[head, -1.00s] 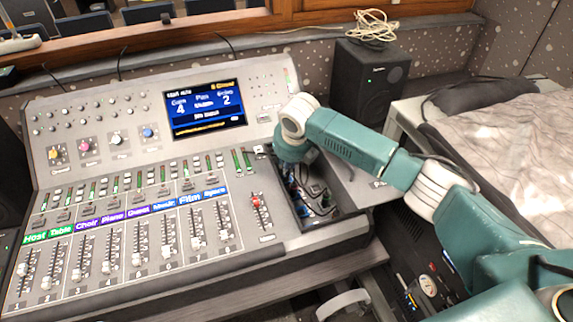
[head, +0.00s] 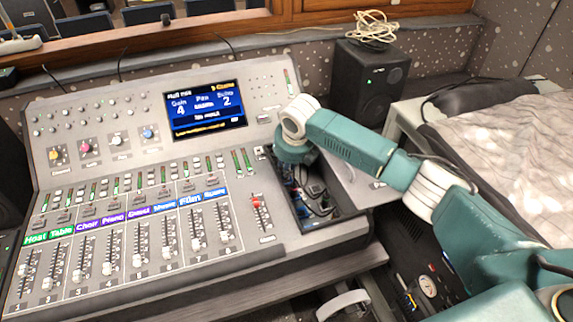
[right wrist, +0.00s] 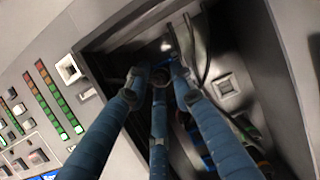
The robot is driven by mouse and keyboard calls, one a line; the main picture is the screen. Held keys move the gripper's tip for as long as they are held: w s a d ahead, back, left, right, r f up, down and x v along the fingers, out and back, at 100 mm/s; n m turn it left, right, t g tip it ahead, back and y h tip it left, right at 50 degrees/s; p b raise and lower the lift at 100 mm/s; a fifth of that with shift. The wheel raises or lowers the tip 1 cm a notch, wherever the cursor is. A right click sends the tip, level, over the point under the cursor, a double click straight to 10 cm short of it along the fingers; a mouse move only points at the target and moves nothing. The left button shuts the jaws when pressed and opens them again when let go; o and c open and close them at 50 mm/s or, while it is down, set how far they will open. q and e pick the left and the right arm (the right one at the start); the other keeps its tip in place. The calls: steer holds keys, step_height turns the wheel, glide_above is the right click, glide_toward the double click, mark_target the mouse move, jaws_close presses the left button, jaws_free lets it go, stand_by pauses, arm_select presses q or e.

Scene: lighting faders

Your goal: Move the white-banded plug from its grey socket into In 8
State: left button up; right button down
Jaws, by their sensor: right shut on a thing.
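My right gripper (right wrist: 160,74) reaches down into the open recess at the right end of the mixing desk. In the right wrist view its blue fingers come together, shut on a plug. The plug is mostly hidden between the fingertips, and I cannot make out a white band. In the head view my right wrist covers the fingertips. A square grey socket (right wrist: 228,87) sits on the recess floor, right of the fingers and apart from them. In the head view a light square socket (head: 315,189) shows there. I cannot read an In 8 label. My left gripper is out of view.
Dark cables (right wrist: 199,50) run inside the recess close to the fingers. Its side walls (right wrist: 283,60) are near on both sides. The mixing desk (head: 150,262) with its faders lies to the left. A black speaker (head: 370,82) stands behind my right arm.

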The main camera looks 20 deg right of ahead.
steer(key=shift+f+p, duration=0.1)
steer(key=shift+p, duration=0.2)
stand_by(0.9)
steer(key=shift+p, duration=0.65)
stand_by(0.5)
steer(key=shift+f, duration=0.45)
stand_by(1.3)
steer(key=shift+p, duration=0.5)
steer(key=shift+f, duration=0.35)
stand_by(1.5)
steer(key=shift+s+f, duration=0.1)
steer(key=shift+f, duration=0.1)
stand_by(0.4)
steer(key=c, duration=1.5)
jaws_free()
steer(key=shift+o, duration=0.5)
steer(key=shift+r, duration=0.1)
